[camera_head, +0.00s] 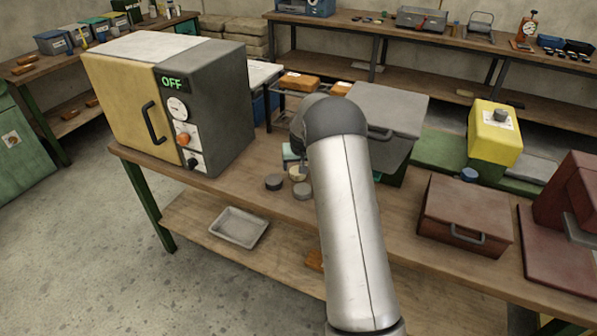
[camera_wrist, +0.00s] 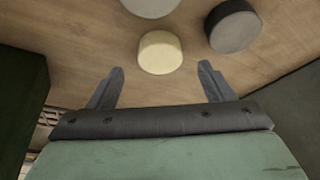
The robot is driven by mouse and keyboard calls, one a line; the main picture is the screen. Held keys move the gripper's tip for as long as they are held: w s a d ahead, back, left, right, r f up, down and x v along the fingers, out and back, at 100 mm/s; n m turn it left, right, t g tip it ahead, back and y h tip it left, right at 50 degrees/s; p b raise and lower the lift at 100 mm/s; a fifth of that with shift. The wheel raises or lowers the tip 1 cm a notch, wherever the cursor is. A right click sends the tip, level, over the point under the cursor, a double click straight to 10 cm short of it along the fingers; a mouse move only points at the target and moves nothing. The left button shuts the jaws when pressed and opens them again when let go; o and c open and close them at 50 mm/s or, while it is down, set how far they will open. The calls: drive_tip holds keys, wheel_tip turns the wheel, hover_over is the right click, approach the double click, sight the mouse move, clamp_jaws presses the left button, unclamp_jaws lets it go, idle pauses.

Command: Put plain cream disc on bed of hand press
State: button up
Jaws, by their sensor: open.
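The plain cream disc (camera_wrist: 160,52) lies flat on the wooden bench, just ahead of and between the fingertips of my gripper (camera_wrist: 162,70) in the wrist view. My gripper is open and empty, with a finger on each side and clear gaps to the disc. In the head view the cream disc (camera_head: 296,173) shows partly, beside my arm, which hides most of my gripper. A yellow block with a grey knob (camera_head: 495,133) and a dark red machine (camera_head: 570,205) stand at the right. I cannot tell which is the hand press, and no bed shows clearly.
A dark grey disc (camera_wrist: 234,27) and a light grey disc (camera_wrist: 150,5) lie close to the cream one. A yellow-fronted oven reading OFF (camera_head: 165,100) stands left. A grey lidded box (camera_head: 385,115) stands behind my arm, and a brown handled box (camera_head: 465,215) to the right.

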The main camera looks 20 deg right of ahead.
drive_tip(key=s+a+r, duration=0.7)
drive_tip(key=s+r, duration=0.5)
drive_tip(key=s+a+r+n+g, duration=0.1)
drive_tip(key=s+a, duration=0.3)
drive_tip(key=s, duration=0.7)
drive_tip(key=s+a+r+n+g+y, duration=0.1)
drive_tip(key=s+a, duration=0.3)
drive_tip(key=s, duration=0.8)
drive_tip(key=shift+s+a+r+g+b, duration=0.3)
drive_tip(key=shift+r+g+b, duration=0.2)
drive_tip(key=shift+r, duration=0.15)
drive_tip(key=shift+n+g, duration=0.4)
drive_tip(key=shift+g, duration=0.1)
drive_tip(key=s, duration=0.3)
drive_tip(key=s+a+f, duration=0.1)
drive_tip(key=s, duration=0.2)
drive_tip(key=s+f, duration=0.1)
drive_tip(key=s, duration=0.3)
drive_tip(key=shift+a, duration=0.2)
drive_tip(key=shift+c, duration=1.2)
drive_tip(key=shift+w, duration=0.15)
